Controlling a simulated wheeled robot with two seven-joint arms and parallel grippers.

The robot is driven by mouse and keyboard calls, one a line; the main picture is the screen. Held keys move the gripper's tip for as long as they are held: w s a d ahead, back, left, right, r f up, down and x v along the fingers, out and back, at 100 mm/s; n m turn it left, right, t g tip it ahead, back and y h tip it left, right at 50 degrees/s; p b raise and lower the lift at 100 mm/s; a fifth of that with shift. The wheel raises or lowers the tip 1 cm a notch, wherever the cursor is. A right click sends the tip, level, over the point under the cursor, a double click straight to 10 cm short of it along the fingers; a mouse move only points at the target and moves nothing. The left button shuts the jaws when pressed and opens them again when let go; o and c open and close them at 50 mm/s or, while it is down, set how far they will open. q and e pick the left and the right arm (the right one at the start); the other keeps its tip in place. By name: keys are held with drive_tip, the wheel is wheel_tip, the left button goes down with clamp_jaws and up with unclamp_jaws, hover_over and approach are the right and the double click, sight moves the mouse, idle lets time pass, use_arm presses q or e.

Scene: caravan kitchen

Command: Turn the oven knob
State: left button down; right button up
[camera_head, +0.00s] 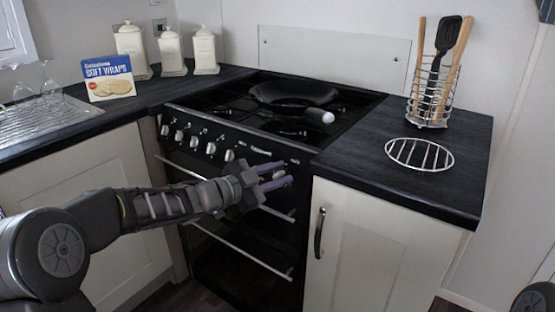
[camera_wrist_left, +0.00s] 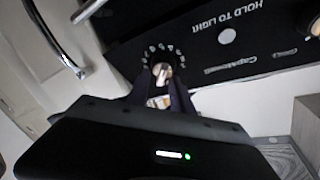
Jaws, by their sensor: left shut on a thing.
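The black oven (camera_head: 245,215) stands between the counters, with a row of silver knobs (camera_head: 194,142) along its front panel. My left gripper (camera_head: 277,176) is at the right part of this panel, its fingers pointing at the oven front. In the left wrist view the fingers (camera_wrist_left: 162,84) are shut on a silver oven knob (camera_wrist_left: 162,69), one on each side. White dial numbers ring the knob, and "HOLD TO LIGHT" lettering shows upside down beside it. In the head view the gripper hides the held knob. My right gripper is not in view.
Two oven door handles (camera_head: 246,251) run below the panel. A black pan (camera_head: 284,93) sits on the hob. A utensil rack (camera_head: 431,100) and a round wire trivet (camera_head: 419,154) stand on the right counter (camera_head: 370,148). The cabinet handle (camera_head: 319,233) sticks out at right.

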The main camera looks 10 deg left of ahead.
use_arm(q)
drive_tip(key=m+g+p, duration=0.2)
drive_tip(key=m+p, duration=0.3)
drive_tip(key=m+g+y+p, duration=0.1)
drive_tip(key=m+g+p, duration=0.1)
drive_tip(key=m+p, duration=0.3)
drive_tip(key=m+g+p, duration=0.2)
drive_tip(key=m+p, duration=0.3)
drive_tip(key=shift+s+f, duration=0.15)
drive_tip(key=shift+s, duration=0.1)
drive_tip(key=m+y+p, duration=0.2)
drive_tip(key=m+p, duration=0.1)
drive_tip(key=shift+f+g, duration=0.1)
drive_tip(key=shift+g, duration=0.2)
drive_tip(key=m+y+p, duration=0.1)
drive_tip(key=m+p, duration=0.1)
drive_tip(key=m, duration=0.1)
drive_tip(key=shift+a+f+y+p, duration=0.1)
drive_tip(key=shift+y+p, duration=0.2)
drive_tip(key=shift+a+f+m+y+p, duration=0.1)
drive_tip(key=shift+m+y+p, duration=0.5)
drive_tip(key=shift+m, duration=0.5)
drive_tip(key=shift+a+f+m+y+p, duration=0.1)
drive_tip(key=shift+m+y+p, duration=0.3)
drive_tip(key=shift+m+y, duration=0.55)
drive_tip(key=shift+m, duration=0.35)
drive_tip(key=shift+h, duration=0.25)
drive_tip(key=c, duration=1.2)
unclamp_jaws()
drive_tip(key=shift+w, duration=0.1)
